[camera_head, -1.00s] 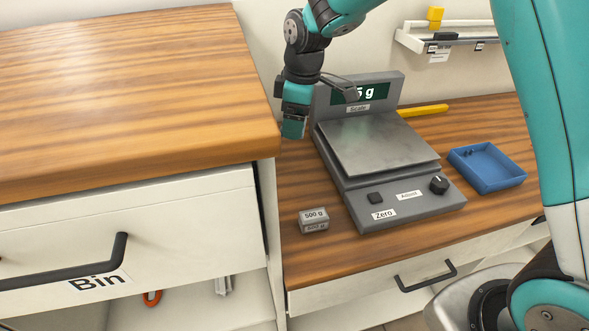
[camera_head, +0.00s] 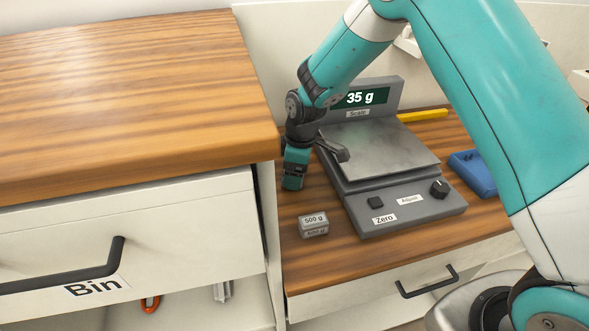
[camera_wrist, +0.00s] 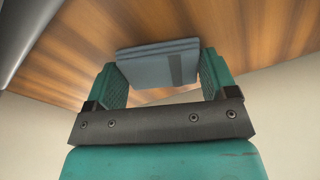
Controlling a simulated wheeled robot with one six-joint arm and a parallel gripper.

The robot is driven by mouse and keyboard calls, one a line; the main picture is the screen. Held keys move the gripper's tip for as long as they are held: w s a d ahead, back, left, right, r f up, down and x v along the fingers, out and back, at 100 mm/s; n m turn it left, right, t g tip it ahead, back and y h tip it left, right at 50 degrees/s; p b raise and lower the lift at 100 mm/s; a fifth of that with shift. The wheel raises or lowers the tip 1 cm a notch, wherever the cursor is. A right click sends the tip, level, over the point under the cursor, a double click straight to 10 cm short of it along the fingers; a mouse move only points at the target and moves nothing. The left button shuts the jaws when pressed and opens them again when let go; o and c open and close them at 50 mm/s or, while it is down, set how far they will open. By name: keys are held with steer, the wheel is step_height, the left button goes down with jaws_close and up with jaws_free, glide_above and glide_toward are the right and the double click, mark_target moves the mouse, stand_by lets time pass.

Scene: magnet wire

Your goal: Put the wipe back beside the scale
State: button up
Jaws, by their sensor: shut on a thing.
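My gripper (camera_head: 293,182) points down at the left side of the grey scale (camera_head: 400,208), low over the wooden counter. In the wrist view, my gripper (camera_wrist: 161,72) is shut on the wipe (camera_wrist: 152,66), a folded grey-blue pad with a darker stripe. Its layers sit between the two teal fingers. In the head view I cannot make out the wipe at the fingertips. The scale's display reads 35 g, and my arm covers part of its left side. I cannot tell whether the wipe touches the counter.
A small 500 g weight (camera_head: 313,225) stands on the counter in front of my gripper. The higher wooden top (camera_head: 130,100) over the Bin drawer (camera_head: 180,225) rises close on the left.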

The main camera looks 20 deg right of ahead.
steer(key=shift+f, duration=0.2)
steer(key=o, duration=0.8)
steer(key=shift+r, duration=0.1)
steer(key=shift+c, duration=0.2)
step_height(320, 180, up, 12)
steer(key=d, duration=0.1)
steer(key=s+r+m+y, duration=0.1)
steer(key=s+r+m, duration=0.1)
steer(key=s, duration=0.8)
steer(key=s+r+m+y, duration=0.1)
steer(key=s+r+m, duration=0.1)
steer(key=s+r, duration=0.3)
steer(key=s+r+m+y, duration=0.1)
steer(key=s+r, duration=0.3)
steer(key=s, duration=1)
steer(key=shift+s+a+r+m+g+p, duration=0.25)
steer(key=shift+s+a+m+g+p, duration=0.1)
steer(key=shift+m, duration=0.35)
